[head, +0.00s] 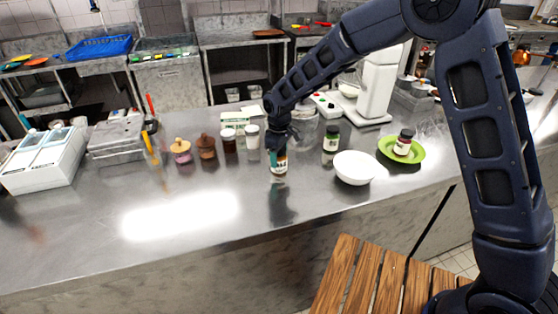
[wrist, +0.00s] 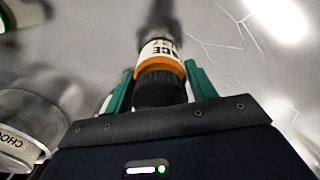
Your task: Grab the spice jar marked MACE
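I cannot tell whether the jar's base touches the counter.
Several jars and a grey container (head: 116,140) stand to the left. The counter's front (head: 180,215) is clear.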

